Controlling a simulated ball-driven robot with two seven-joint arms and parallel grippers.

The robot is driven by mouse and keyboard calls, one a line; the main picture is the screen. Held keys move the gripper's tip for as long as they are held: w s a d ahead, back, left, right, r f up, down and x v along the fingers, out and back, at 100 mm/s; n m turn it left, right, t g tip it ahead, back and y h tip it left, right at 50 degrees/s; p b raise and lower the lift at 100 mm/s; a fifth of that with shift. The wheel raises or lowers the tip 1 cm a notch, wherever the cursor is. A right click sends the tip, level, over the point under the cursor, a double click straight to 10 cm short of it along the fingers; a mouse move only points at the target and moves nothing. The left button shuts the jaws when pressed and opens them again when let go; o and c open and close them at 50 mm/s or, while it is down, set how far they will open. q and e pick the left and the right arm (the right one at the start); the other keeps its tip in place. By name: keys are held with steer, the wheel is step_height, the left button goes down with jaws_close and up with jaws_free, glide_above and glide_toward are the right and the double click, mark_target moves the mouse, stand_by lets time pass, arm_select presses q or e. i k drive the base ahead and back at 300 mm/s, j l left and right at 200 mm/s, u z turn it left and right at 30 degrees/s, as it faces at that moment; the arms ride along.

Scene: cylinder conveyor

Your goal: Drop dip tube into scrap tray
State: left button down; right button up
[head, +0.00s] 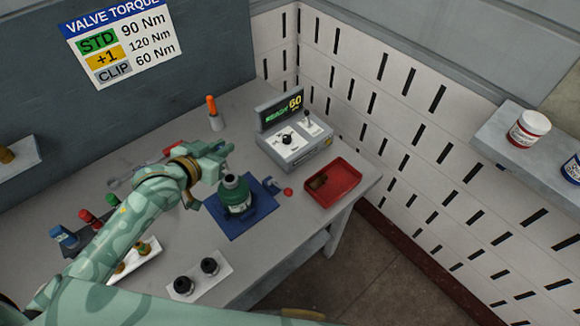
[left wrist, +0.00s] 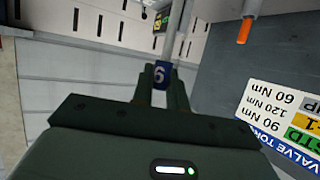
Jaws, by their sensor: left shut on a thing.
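My left gripper (head: 226,160) is above and just behind the green cylinder (head: 236,196), which stands upright on a blue mat (head: 262,205). In the left wrist view the left gripper (left wrist: 161,88) is shut on a thin grey tube, the dip tube (left wrist: 180,35), which runs away from the fingers. I cannot make out the tube in the head view. The red scrap tray (head: 347,196) lies right of the mat and holds a small brown piece (head: 318,182). My right gripper is not in view.
A control box (head: 297,145) with a READY 60 screen stands behind the tray. An orange-handled tool (head: 213,112) stands upright at the back. Black fittings (head: 209,266) sit on a white plate in front. A small red object (head: 288,192) lies between mat and tray.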

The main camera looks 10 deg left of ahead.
mark_target(327, 184)
steer(key=i+l+u, duration=0.1)
steer(key=l, duration=0.25)
steer(key=i+l+u, duration=0.15)
steer(key=l, duration=0.25)
steer(key=i+l+u, duration=0.1)
steer(key=l, duration=0.25)
steer(key=i+l+u, duration=0.1)
steer(key=l, duration=0.3)
